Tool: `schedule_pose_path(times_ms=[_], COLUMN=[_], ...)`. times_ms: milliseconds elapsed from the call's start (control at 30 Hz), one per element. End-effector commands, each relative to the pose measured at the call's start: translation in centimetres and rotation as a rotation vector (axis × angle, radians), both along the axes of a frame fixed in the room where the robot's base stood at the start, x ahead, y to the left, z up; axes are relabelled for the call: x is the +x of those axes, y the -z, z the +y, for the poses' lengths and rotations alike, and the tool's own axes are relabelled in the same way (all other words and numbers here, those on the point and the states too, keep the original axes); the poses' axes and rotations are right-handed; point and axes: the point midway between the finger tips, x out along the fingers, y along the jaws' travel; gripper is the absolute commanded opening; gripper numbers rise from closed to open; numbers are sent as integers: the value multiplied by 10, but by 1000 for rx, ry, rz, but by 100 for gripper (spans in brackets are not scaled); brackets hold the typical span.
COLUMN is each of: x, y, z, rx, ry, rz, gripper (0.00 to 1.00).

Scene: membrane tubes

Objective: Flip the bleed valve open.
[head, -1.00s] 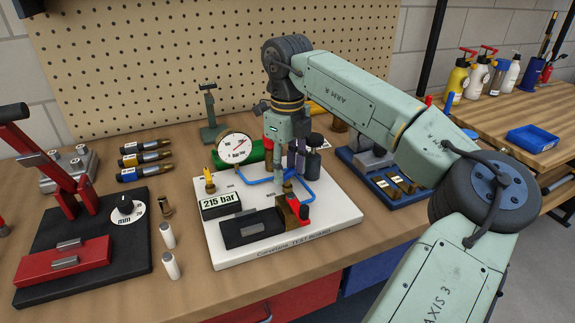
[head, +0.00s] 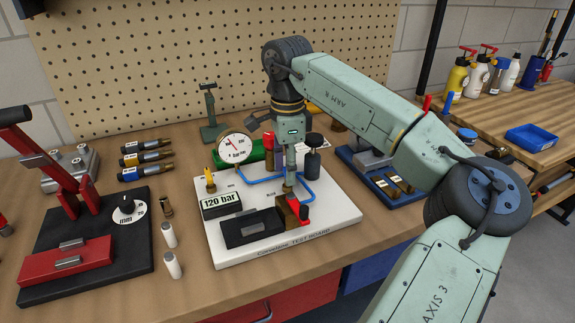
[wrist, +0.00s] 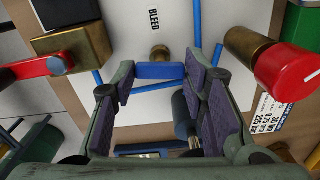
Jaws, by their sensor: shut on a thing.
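The bleed valve shows in the wrist view as a blue lever (wrist: 160,71) on a small brass stem (wrist: 160,53), just below the "BLEED" label (wrist: 153,18) on the white test board. My gripper (wrist: 160,74) has its purple-padded fingers on either side of the blue lever, shut on it. The lever lies crosswise between the fingertips. In the head view my gripper (head: 289,182) points down at the white test board (head: 335,218), and its fingers hide the lever. The digital display (head: 221,202) reads 120 bar. The round dial gauge (head: 236,148) stands behind it.
A brass valve with a red handle (head: 303,214) stands close in front of my gripper. A black fixture with a red lever (head: 72,190) is left.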

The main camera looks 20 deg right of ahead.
Motion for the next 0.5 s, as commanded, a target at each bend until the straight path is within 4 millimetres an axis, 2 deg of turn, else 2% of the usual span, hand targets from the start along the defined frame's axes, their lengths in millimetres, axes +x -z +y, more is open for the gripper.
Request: schedule_pose_path(times_ms=[200,500], x=[1,1], y=[-1,-1], z=[1,1], rx=[2,2], ry=[-110,-173], rz=[-3,-3], gripper=[12,12])
